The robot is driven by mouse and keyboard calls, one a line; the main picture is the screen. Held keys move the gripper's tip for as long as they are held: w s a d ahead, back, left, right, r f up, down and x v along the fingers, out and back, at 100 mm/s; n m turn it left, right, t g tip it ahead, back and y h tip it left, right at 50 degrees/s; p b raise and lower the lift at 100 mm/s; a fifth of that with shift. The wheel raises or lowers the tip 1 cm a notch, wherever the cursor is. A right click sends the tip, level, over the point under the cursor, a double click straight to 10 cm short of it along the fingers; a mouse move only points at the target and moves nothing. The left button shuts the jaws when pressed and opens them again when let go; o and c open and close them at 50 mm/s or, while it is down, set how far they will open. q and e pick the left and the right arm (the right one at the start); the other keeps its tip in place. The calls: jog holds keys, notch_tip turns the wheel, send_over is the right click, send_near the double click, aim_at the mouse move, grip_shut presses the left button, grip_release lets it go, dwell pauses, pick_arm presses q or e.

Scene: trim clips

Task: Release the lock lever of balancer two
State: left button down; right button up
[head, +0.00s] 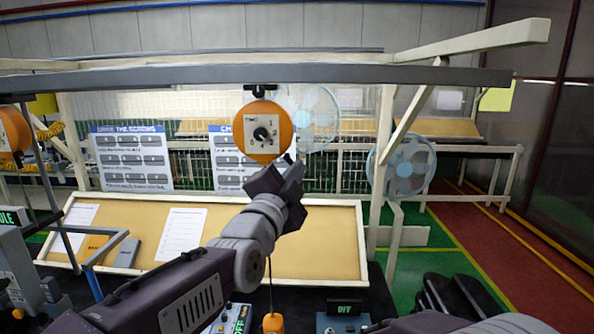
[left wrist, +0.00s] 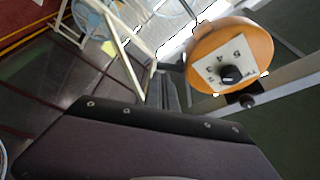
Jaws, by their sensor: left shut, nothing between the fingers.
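Balancer two (head: 264,131) is a round orange housing hung from the overhead rail, with a white plate marked TWO, numbers and a black dial. It also shows in the left wrist view (left wrist: 236,35), tilted. My left gripper (head: 290,165) is shut and empty, just below and right of the housing in the head view. A gap or contact between them cannot be told. The lock lever is not clearly distinguishable; the gripper may cover it. A cable runs down from behind my left arm to an orange piece (head: 273,322). My right gripper is out of view.
The grey overhead rail (head: 180,78) crosses above. Another orange balancer (head: 12,130) hangs at the far left. Behind stand a sloped tan board (head: 320,245), instruction sheets (head: 130,158) and blue fans (head: 403,165). A box reading OFF (head: 342,309) is below.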

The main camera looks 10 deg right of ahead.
pick_arm(q)
jog(key=shift+f+m, duration=0.1)
jog(key=shift+m, duration=0.2)
jog(key=shift+w+a+f+m+g+b, duration=0.1)
jog(key=shift+a+f+m+g+b, duration=0.15)
jog(key=shift+m+b, duration=0.35)
jog(key=shift+w+a+f+m+g+b, duration=0.15)
jog(key=shift+a+m+g+b, duration=0.2)
jog(key=shift+m, duration=0.35)
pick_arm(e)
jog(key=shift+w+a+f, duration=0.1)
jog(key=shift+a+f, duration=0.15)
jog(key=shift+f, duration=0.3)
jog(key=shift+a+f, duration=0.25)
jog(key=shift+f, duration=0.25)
pick_arm(q)
jog(key=shift+s+d, duration=0.1)
jog(key=shift+r, duration=0.1)
